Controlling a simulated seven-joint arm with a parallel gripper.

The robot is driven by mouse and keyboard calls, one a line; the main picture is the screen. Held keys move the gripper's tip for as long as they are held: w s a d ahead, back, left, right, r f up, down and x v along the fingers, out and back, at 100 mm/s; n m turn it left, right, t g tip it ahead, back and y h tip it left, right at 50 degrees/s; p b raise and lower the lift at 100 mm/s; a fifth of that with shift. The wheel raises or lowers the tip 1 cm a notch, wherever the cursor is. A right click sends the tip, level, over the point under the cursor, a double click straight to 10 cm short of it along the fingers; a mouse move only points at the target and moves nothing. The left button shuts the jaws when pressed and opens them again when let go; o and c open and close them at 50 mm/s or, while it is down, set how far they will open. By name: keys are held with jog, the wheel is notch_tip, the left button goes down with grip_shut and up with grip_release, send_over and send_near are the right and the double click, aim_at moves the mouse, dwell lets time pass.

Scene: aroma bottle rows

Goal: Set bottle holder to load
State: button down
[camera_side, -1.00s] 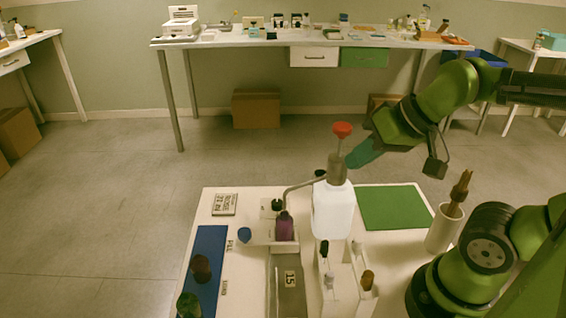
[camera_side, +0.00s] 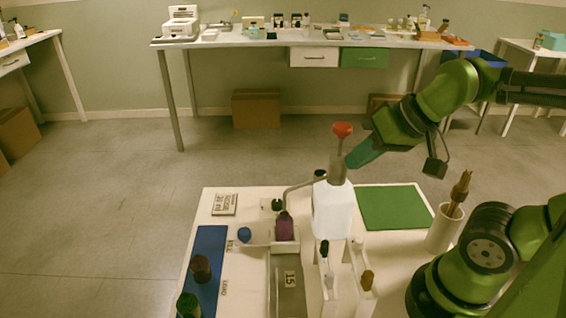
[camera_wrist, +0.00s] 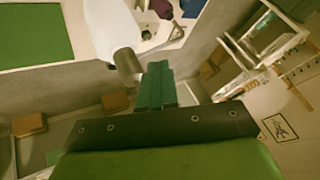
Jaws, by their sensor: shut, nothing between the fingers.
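The bottle holder (camera_side: 285,247) is a pale carriage at the top of a grey track, with a blue knob (camera_side: 244,235) on its left. It stands beside the upper label, which seems to read FILL; the lower label, LOAD (camera_side: 225,288), is nearer the camera. A purple bottle (camera_side: 285,229) stands in the holder, under the end of a thin spout. My gripper (camera_side: 350,162) is shut and empty, its teal fingers just right of the metal neck of a white dispenser. The wrist view shows the fingers (camera_wrist: 157,72) beside that neck (camera_wrist: 127,63); any contact is unclear.
The white dispenser (camera_side: 332,212) has a red knob (camera_side: 342,130) on top. A rack (camera_side: 350,287) with several small bottles stands nearer the camera. A blue strip (camera_side: 207,250) with dark bottles lies left. A green mat (camera_side: 394,207) and a cup of sticks (camera_side: 443,230) are right.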

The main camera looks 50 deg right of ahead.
jog(key=c, duration=1.8)
grip_release()
jog(key=shift+o, duration=1)
jog(key=o, duration=0.7)
jog(key=w+m, duration=0.1)
jog(key=w+m+g, duration=0.1)
jog(key=w+a+m, duration=0.1)
jog(key=w, duration=0.1)
jog(key=shift+w+a+r+g+y, duration=0.1)
jog(key=shift+r+g+y, duration=0.2)
jog(key=shift+r+g, duration=0.1)
jog(key=shift+o, duration=0.6)
jog(key=w+m, duration=0.1)
jog(key=w+a+m+g, duration=0.1)
jog(key=w, duration=0.1)
jog(key=w+m+g, duration=0.1)
jog(key=w, duration=0.1)
jog(key=shift+a+f+m+y, duration=0.2)
jog(key=shift+f+m+y, duration=0.1)
jog(key=shift+m+y, duration=0.1)
jog(key=m+g+y, duration=0.1)
jog(key=m+g, duration=0.2)
jog(key=m, duration=0.4)
send_near(245, 231)
jog(key=x, duration=0.9)
jog(key=shift+r, duration=0.1)
grip_shut()
